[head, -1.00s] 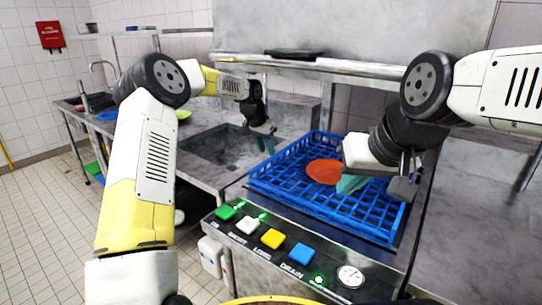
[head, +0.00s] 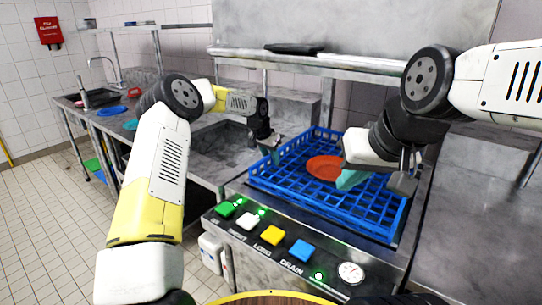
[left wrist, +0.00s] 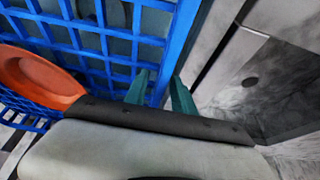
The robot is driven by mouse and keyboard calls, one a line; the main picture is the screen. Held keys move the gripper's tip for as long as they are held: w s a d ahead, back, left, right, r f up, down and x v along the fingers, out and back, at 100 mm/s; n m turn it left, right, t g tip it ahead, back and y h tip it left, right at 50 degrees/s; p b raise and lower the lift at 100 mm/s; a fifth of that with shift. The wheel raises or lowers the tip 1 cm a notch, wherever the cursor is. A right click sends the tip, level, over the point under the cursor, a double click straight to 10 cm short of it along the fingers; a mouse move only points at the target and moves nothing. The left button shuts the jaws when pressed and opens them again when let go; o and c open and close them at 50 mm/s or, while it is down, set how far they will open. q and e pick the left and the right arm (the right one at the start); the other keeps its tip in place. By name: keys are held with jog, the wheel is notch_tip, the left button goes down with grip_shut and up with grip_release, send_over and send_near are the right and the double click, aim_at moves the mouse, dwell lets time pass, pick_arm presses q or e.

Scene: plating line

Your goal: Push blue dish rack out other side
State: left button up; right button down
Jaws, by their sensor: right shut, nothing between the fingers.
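The blue dish rack (head: 330,212) sits on the machine's steel bed under the raised hood, with an orange-red plate (head: 325,168) in it. My left gripper (head: 272,150) is at the rack's left rim. In the left wrist view its two teal fingers (left wrist: 160,92) stand apart, with the rack's blue edge (left wrist: 178,45) showing between and beyond them; contact cannot be told. My right gripper (head: 352,180) is shut and empty, over the right part of the rack near the plate; its fingertips are partly hidden by the wrist.
A front panel carries coloured buttons (head: 272,235) and a gauge (head: 351,273). A sink counter (head: 215,165) adjoins on the left, and a steel counter (head: 470,215) lies to the right. A shelf rail (head: 330,63) crosses above the rack.

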pick_arm(q)
grip_shut()
dwell(1.2)
